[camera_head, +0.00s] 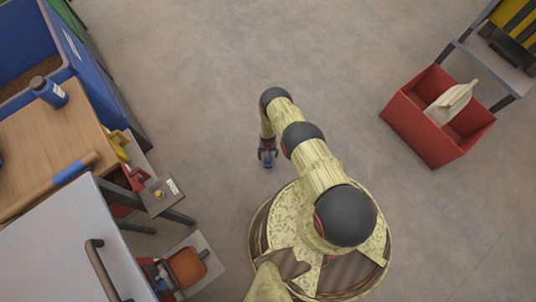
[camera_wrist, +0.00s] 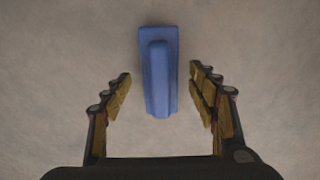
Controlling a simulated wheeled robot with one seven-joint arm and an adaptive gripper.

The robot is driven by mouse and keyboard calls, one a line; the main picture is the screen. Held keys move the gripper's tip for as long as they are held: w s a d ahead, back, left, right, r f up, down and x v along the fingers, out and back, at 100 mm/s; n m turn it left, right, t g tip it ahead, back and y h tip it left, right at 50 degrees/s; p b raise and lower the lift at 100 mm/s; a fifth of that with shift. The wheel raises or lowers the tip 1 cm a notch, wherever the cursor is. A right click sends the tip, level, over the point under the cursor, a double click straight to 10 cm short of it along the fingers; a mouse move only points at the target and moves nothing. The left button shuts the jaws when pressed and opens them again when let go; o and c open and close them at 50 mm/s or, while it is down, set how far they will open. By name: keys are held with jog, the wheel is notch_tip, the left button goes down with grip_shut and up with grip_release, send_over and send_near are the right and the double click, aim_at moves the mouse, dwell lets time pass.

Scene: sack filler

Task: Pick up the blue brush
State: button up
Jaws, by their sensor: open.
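The blue brush (camera_wrist: 158,75) lies on the bare floor, its long axis running up the wrist view, with a raised ridge along its middle. My gripper (camera_wrist: 163,78) is open, one finger on each side of the brush's lower half, with gaps between fingers and brush in the picture. How high the fingers are above the floor I cannot tell. The rest of the brush is hidden there.
A red bin (camera_head: 412,113) with a pale sack stands on the right. On the left are a wooden table (camera_head: 30,137) with a blue bottle (camera_head: 48,91), a grey panel with a handle, and a small stand with a control box (camera_head: 161,195). The floor around my gripper is clear.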

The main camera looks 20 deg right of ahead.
jog(key=shift+w+f, duration=0.1)
jog(key=shift+f, duration=0.3)
jog(key=shift+c, duration=0.7)
grip_shut()
